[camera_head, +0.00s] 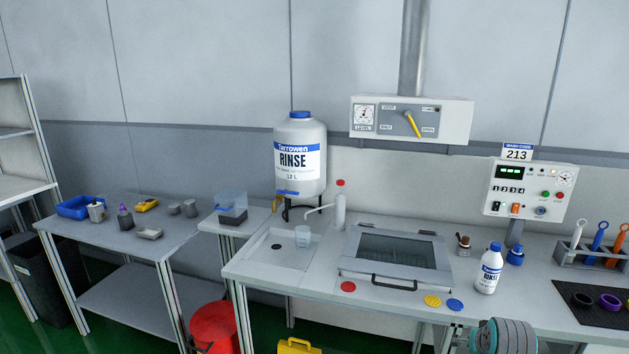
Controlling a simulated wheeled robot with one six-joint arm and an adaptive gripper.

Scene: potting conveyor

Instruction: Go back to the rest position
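A grey ribbed part of my arm shows at the bottom edge, right of centre, in front of the bench. The rest of the arm is cut off by the frame. My gripper's fingers are not in view, so I cannot see whether they hold anything. No part of my arm visibly touches anything on the bench (262,284).
A white RINSE bottle (488,270), coloured discs including a yellow one (432,300), and a lidded basin (395,262) are on the bench. A large RINSE tank (300,160) stands behind. A control box (530,190) and tool rack (592,256) are at right. A red bin (212,322) stands below.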

